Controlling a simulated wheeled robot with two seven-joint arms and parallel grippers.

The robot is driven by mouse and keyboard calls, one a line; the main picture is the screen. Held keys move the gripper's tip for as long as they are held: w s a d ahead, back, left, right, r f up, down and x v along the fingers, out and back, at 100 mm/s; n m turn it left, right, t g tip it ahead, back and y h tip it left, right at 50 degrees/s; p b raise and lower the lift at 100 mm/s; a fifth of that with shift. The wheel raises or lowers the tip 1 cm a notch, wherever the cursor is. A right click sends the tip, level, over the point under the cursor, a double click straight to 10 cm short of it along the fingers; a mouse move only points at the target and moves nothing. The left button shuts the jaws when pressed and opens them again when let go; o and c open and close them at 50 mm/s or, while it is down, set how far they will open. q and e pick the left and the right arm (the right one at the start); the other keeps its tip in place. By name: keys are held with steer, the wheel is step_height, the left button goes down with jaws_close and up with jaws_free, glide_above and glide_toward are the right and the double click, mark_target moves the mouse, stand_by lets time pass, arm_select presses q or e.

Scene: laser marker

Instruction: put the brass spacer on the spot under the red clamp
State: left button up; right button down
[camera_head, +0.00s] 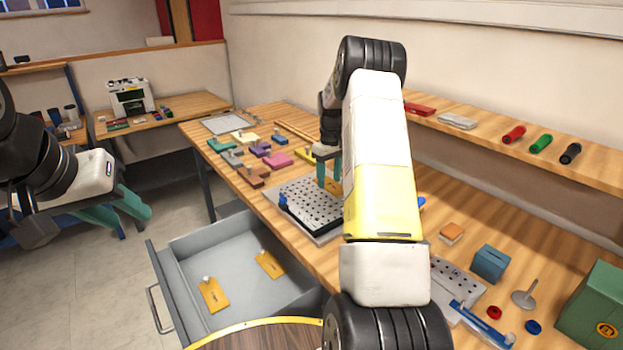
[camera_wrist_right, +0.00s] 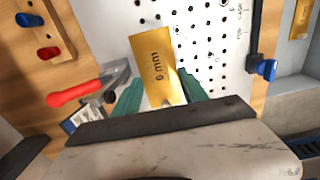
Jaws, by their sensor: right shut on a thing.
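The brass spacer (camera_wrist_right: 153,66), a flat plate marked "6 mm", is between the teal fingers of my right gripper (camera_wrist_right: 158,95), over the white perforated plate. In the head view my right gripper (camera_head: 329,172) is partly behind my arm, with the spacer (camera_head: 333,187) at its tips. The red clamp (camera_wrist_right: 75,92), with a red handle and grey metal body, is left of the spacer in the wrist view. The spot under it cannot be made out, and my arm hides the clamp in the head view. My left gripper (camera_head: 120,208) is open and empty, left of the bench.
The perforated plate (camera_head: 310,203) sits on the wooden bench, with a blue clamp (camera_wrist_right: 263,68) at one edge. An open grey drawer (camera_head: 235,285) below holds more brass plates (camera_head: 213,295). Several coloured blocks (camera_head: 262,150) lie behind. A green box (camera_head: 595,310) stands at the right.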

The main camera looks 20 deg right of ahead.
mark_target(329, 184)
steer(key=shift+a+f, duration=0.1)
steer(key=shift+f, duration=1.4)
steer(key=shift+f, duration=0.1)
steer(key=c, duration=0.9)
jaws_free()
steer(key=shift+f, duration=0.1)
